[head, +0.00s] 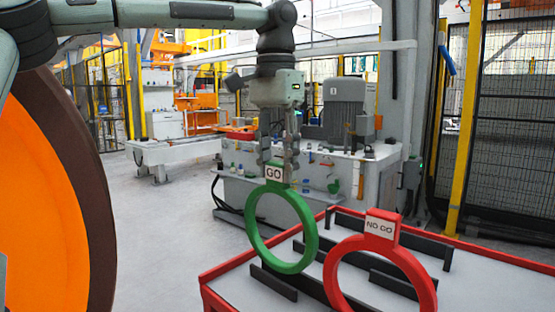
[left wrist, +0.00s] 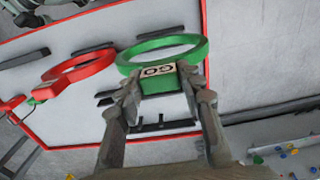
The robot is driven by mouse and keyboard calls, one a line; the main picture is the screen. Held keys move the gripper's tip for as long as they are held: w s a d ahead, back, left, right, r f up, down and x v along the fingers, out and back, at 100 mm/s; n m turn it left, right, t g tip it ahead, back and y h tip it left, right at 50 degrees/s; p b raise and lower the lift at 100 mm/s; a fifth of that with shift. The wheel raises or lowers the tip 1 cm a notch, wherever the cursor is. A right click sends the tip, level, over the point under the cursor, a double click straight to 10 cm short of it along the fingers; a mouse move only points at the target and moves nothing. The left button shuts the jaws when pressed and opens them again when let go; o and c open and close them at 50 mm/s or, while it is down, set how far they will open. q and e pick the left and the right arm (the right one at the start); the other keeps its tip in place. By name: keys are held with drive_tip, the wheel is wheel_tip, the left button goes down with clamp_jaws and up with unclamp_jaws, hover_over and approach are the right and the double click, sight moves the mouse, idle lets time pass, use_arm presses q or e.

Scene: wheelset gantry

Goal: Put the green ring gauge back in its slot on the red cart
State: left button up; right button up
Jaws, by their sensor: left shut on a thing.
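The green ring gauge (head: 253,228) hangs upright below my left gripper (head: 277,158), which is shut on its block marked GO. In the head view its lower part overlaps the near left part of the red-rimmed cart (head: 228,268). Its height above the cart top is hard to tell. The left wrist view shows the green ring (left wrist: 160,42) beyond my left gripper (left wrist: 160,84), with the block between the fingertips. Dark slotted bars (head: 273,283) stand on the cart beneath and beside the ring. My right gripper is not in view.
The red NO GO ring gauge (head: 408,265) stands upright on the cart, right of the green one, among other dark bars (head: 350,222). A grey-white machine bench (head: 335,178) stands behind the cart. A large orange wheel (head: 45,200) fills the left side. Floor between is clear.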

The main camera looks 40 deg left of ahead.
sight(277, 186)
use_arm(q)
drive_tip(key=shift+f, duration=1.75)
drive_tip(key=o, duration=1.3)
wheel_tip(277, 186, up, 12)
drive_tip(key=shift+a+r, duration=0.1)
